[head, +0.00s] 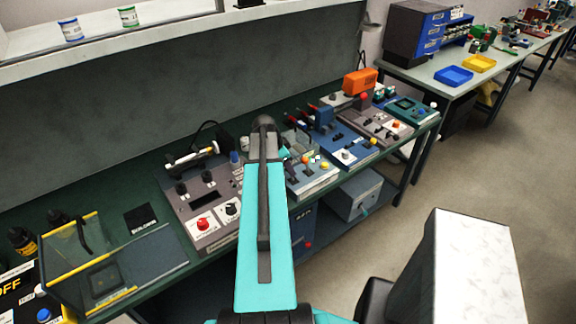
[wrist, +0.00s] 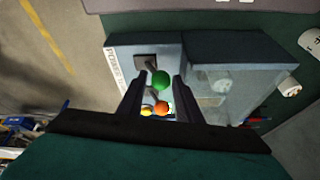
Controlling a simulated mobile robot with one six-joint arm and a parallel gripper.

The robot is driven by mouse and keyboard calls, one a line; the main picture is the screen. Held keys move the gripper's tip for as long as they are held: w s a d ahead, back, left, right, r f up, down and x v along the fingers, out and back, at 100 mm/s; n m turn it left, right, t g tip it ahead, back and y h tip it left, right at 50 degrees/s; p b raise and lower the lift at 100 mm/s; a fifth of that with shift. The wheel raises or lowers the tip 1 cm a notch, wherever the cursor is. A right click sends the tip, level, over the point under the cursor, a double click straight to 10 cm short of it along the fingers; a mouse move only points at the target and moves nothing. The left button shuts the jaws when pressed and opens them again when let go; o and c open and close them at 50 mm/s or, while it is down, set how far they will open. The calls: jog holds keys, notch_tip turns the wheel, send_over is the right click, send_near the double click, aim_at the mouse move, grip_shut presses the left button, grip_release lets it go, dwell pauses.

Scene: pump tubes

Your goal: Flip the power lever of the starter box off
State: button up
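My gripper (wrist: 156,88) is open, with one finger on each side of the green knob and a visible gap to both. Orange (wrist: 161,108) and yellow (wrist: 147,109) balls show lower between the fingers. In the head view my teal arm covers part of the bench, and I cannot make out the gripper or the green knob there.
A clear-sided housing (wrist: 235,85) adjoins the starter box on the right. In the head view the green bench carries several devices: a grey panel with a red knob (head: 203,224), a blue unit (head: 350,150) and an orange box (head: 360,82). Open floor lies right.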

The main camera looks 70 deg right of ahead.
grip_shut()
jog(key=shift+d, duration=0.25)
jog(key=shift+a, duration=0.3)
